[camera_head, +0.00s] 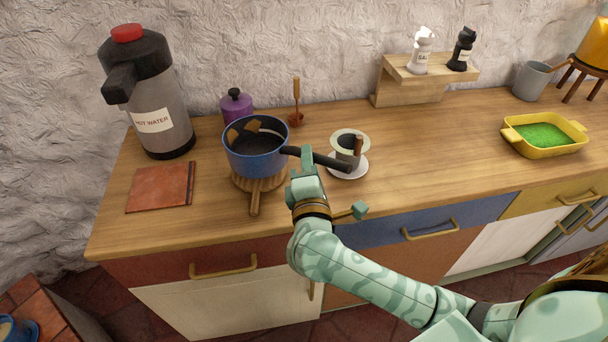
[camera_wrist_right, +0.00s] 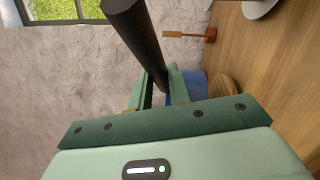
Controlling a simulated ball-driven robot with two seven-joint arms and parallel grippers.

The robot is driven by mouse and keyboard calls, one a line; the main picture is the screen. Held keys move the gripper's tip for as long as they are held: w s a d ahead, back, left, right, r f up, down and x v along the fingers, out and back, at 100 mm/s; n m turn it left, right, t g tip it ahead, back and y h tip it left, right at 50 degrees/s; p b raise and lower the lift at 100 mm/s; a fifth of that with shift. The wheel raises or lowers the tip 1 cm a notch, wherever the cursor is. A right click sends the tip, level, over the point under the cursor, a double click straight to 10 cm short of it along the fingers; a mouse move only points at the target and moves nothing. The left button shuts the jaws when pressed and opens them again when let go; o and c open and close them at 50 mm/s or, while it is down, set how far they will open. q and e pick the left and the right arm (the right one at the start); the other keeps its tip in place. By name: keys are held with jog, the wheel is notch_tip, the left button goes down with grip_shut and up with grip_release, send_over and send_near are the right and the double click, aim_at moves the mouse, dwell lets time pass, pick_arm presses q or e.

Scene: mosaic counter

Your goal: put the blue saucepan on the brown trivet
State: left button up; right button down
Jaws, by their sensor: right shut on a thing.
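The blue saucepan (camera_head: 255,161) has a long black handle (camera_head: 325,159) pointing right; some tan pieces show inside it. It is over the brown trivet (camera_head: 256,198), a round wooden piece with a short handle toward the counter front. I cannot tell whether the pan touches it. My right gripper (camera_head: 304,163) is shut on the pan's handle, close to the pan. In the right wrist view the black handle (camera_wrist_right: 137,38) passes between the fingers (camera_wrist_right: 158,90), with the blue pan (camera_wrist_right: 195,86) and trivet (camera_wrist_right: 223,87) partly hidden beyond. My left gripper is not in view.
A hot water dispenser (camera_head: 156,95) and a flat reddish-brown square (camera_head: 160,188) are left of the pan. A cup on a white saucer (camera_head: 348,171) sits close right, under the pan handle.

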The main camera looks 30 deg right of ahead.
jog(key=shift+w+a+f+b, duration=0.1)
jog(key=shift+w+f+b, duration=0.1)
jog(key=shift+f, duration=0.75)
jog(key=shift+w+a+f+b, duration=0.1)
jog(key=shift+w+f+b, duration=0.1)
jog(key=shift+f, duration=0.7)
jog(key=shift+f, duration=0.2)
jog(key=c, duration=1.3)
grip_release()
jog(key=v, duration=1.2)
jog(key=shift+s+d+r, duration=0.1)
